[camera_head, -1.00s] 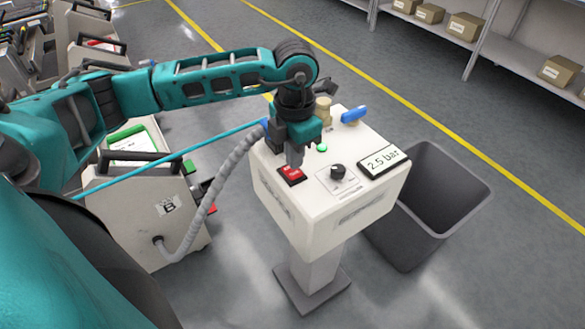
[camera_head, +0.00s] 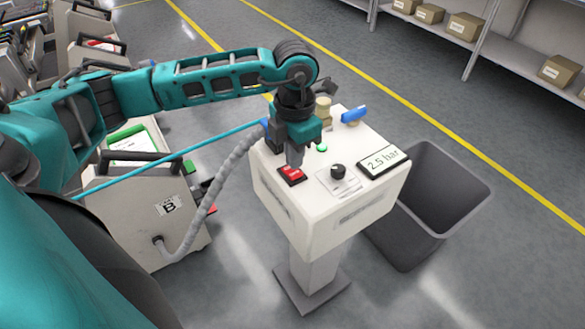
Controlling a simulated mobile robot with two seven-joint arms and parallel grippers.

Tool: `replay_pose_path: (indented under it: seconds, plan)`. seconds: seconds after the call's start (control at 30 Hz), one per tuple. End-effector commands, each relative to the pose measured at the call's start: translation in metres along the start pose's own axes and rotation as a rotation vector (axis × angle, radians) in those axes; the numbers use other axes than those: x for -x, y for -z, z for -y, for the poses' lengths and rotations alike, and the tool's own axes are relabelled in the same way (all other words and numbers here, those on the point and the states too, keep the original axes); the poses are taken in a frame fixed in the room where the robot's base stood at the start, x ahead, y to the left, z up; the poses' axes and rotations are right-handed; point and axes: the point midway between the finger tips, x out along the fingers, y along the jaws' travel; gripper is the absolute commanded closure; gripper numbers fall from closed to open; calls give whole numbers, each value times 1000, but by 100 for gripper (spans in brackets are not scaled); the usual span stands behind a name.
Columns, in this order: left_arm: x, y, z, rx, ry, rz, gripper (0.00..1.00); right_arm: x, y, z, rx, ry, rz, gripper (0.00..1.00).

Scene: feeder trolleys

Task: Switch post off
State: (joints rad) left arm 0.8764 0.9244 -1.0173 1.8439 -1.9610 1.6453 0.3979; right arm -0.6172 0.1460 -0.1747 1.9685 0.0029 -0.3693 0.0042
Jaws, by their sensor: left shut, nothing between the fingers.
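The post (camera_head: 320,225) is a white box on a grey column. Its top carries a red rocker switch (camera_head: 292,176), a lit green lamp (camera_head: 322,147), a black knob (camera_head: 338,171), a display reading 2.5 bar (camera_head: 383,162) and a blue lever (camera_head: 353,115). My left gripper (camera_head: 294,164) is shut and empty, pointing down with its fingertips at the far edge of the red switch. I cannot tell if they touch it. The fingers hide part of the switch. My right gripper is not in view.
A grey open bin (camera_head: 400,246) stands right of the post. A trolley marked B (camera_head: 125,209) stands at left, and a grey hose (camera_head: 213,190) runs from it to the post. Shelves with cartons (camera_head: 559,70) are at upper right. The floor in front of the post is clear.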

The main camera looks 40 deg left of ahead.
Motion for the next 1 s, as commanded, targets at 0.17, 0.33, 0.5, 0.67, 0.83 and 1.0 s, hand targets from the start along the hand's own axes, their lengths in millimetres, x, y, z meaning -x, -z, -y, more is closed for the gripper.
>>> replay_pose_path:
  seconds: [0.17, 0.33, 0.5, 0.67, 0.83, 1.0]
  plan:
    - [-2, 0, 0, 0, 0, 0, 100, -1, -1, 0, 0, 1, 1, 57]
    - [-4, 0, 0, 0, 0, 0, 100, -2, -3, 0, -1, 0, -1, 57]
    - [-7, 0, 0, 0, 0, 0, 100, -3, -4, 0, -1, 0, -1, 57]
    - [-9, 0, 0, 0, 0, 0, 100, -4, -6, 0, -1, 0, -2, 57]
    - [-12, 0, 0, 0, 0, 0, 100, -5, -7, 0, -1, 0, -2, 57]
    - [-14, 0, 0, 0, 0, 0, 100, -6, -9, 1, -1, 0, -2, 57]
